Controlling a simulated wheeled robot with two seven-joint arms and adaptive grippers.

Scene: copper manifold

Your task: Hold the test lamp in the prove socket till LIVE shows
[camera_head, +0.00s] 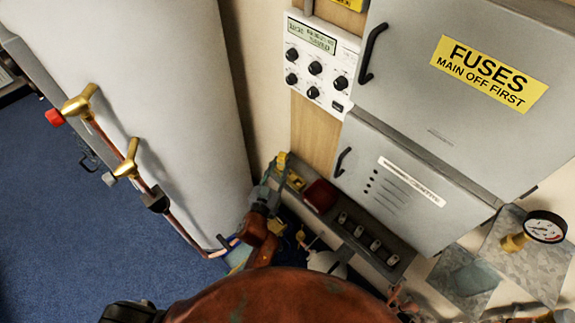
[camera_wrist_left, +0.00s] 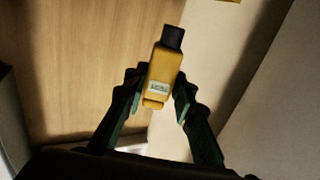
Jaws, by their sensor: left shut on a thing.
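The test lamp (camera_wrist_left: 160,75) is a yellow block with a black end and a small pale green window. The window's lettering is too small to read. My left gripper (camera_wrist_left: 158,108) is shut on its lower part, one finger on each side. In the head view the lamp (camera_head: 282,160) stands up from my left gripper (camera_head: 268,192), near the upper end of the grey rail. A small yellow fitting (camera_head: 296,181) sits on that rail, just right of the lamp; I cannot tell if it is the prove socket. Contact between lamp and socket is not visible. My right gripper is not in view.
The grey rail (camera_head: 348,230) carries a dark red block (camera_head: 321,196) and several switches. A white control panel (camera_head: 318,62) and grey fuse cabinets (camera_head: 460,80) are above. A large white cylinder (camera_head: 150,60) with copper pipe and brass valves (camera_head: 128,160) stands left.

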